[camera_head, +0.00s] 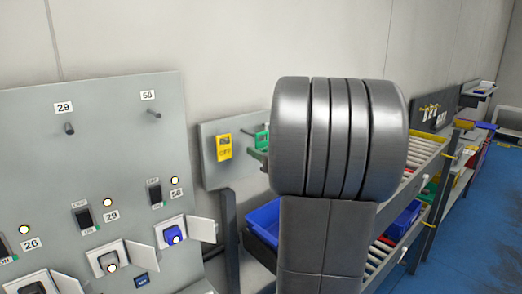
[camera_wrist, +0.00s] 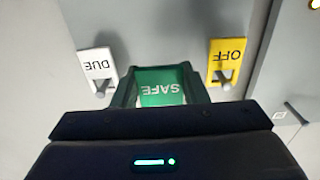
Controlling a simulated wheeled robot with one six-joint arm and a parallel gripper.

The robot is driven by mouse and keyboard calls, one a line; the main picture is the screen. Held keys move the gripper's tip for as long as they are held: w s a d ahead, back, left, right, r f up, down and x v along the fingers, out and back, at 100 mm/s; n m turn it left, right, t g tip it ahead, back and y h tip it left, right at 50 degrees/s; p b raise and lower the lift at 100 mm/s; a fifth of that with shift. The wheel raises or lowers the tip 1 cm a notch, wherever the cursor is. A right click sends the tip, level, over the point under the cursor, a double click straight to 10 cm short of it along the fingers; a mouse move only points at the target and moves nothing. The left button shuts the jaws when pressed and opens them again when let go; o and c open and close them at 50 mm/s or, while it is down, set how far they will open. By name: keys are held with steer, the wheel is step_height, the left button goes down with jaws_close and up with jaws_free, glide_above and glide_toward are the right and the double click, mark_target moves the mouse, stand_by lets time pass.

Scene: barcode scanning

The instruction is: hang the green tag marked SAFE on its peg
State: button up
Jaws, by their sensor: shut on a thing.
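The green tag (camera_wrist: 161,90) marked SAFE is between the two fingers of my gripper (camera_wrist: 160,76) in the wrist view, its lettering upside down there. My gripper is shut on it. The tag is close in front of the grey board (camera_head: 212,181). I cannot see its peg, nor tell whether the tag touches one. In the head view a part of the green tag (camera_head: 262,139) shows at the left edge of my arm, which hides most of my gripper.
A yellow OFF tag (camera_wrist: 227,56) and a white DUE tag (camera_wrist: 97,66) hang on pegs either side of my gripper. The OFF tag (camera_head: 224,147) also shows in the head view. A switch panel (camera_head: 105,150) stands left; a rack with a blue bin (camera_head: 264,222) stands below.

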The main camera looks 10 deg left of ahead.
mark_target(263, 150)
steer(key=shift+p+v, duration=0.65)
steer(key=shift+v, duration=2.15)
